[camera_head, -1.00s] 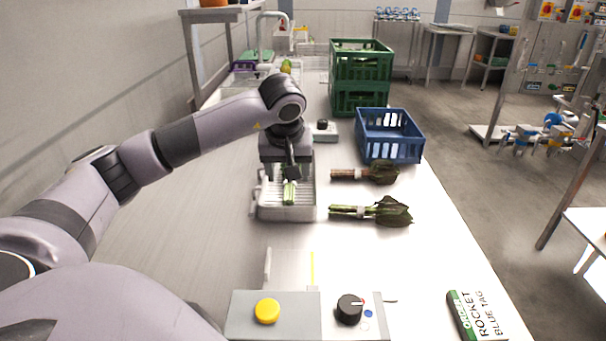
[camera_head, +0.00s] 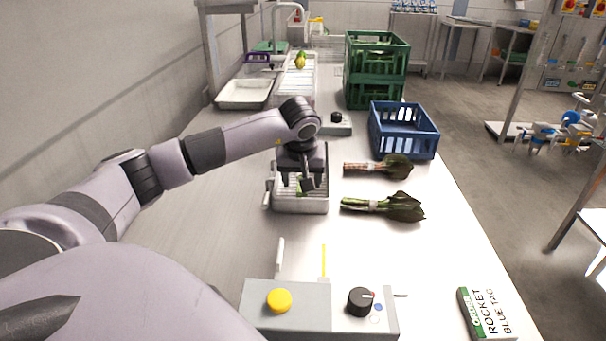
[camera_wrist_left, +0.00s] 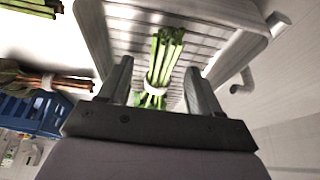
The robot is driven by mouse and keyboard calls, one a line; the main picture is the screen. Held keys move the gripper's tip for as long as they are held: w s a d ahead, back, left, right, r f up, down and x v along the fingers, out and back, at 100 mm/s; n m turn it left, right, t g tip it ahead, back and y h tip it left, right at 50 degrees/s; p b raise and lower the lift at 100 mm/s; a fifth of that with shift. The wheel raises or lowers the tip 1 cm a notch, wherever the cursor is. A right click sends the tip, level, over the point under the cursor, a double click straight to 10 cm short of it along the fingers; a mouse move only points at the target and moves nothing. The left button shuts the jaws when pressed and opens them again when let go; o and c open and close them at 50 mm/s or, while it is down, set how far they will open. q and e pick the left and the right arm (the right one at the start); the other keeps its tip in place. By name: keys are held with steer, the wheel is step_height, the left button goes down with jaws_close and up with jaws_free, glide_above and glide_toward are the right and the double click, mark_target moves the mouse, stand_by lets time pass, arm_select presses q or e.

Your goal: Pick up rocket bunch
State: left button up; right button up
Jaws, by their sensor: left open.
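A bunch of green stems with a pale band (camera_wrist_left: 155,88) lies in a slotted metal tray (camera_wrist_left: 105,35), seen in the left wrist view. My left gripper (camera_wrist_left: 159,66) is open, with one finger on each side of these stems. In the head view the gripper (camera_head: 306,186) is over the tray (camera_head: 300,208) and hides most of this bunch. Two more leafy bunches lie on the counter to the right: one with reddish stems (camera_head: 370,168) and one with green stems (camera_head: 365,206). I see no clear blue tag on any bunch. My right gripper is not in view.
A blue crate (camera_head: 403,142) stands behind the loose bunches, with stacked green crates (camera_head: 376,92) beyond. A box (camera_head: 368,320) with a yellow button and black knob is in front. A sign (camera_head: 487,314) reads "ROCKET BLUE TAG".

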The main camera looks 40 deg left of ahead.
arm_select(q)
jaws_close()
steer(key=shift+r, duration=0.1)
